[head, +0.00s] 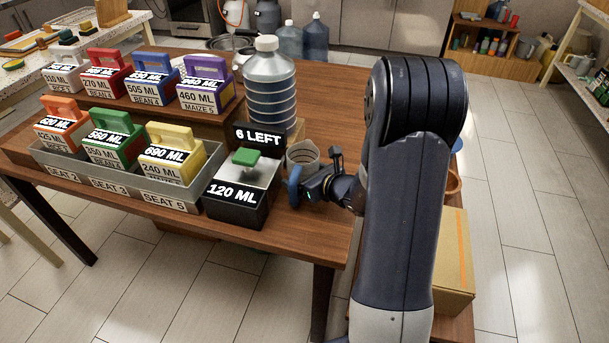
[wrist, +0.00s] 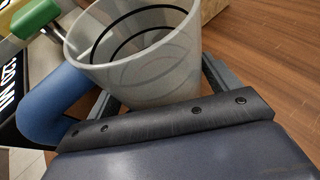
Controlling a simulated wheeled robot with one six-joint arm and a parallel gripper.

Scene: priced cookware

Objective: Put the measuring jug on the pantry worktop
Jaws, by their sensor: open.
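The measuring jug (head: 303,154) is a translucent grey-white cup with a blue handle. It stands on the wooden table, right of the black 120 ML box. In the wrist view the jug (wrist: 140,50) looks empty, with dark rings inside and its handle to the left. My gripper (head: 318,182) is close at the jug's near side. Its open fingers (wrist: 160,92) show on either side of the jug's lower wall. My arm hides part of the table. A pale speckled worktop (head: 128,18) is at the far left; no label shows whether it is the pantry worktop.
The black 120 ML box (head: 235,208) with a green knob is close left of the jug. A 6 LEFT sign (head: 259,136) and a large ringed bottle (head: 269,85) stand behind. A cardboard box (head: 455,262) is right.

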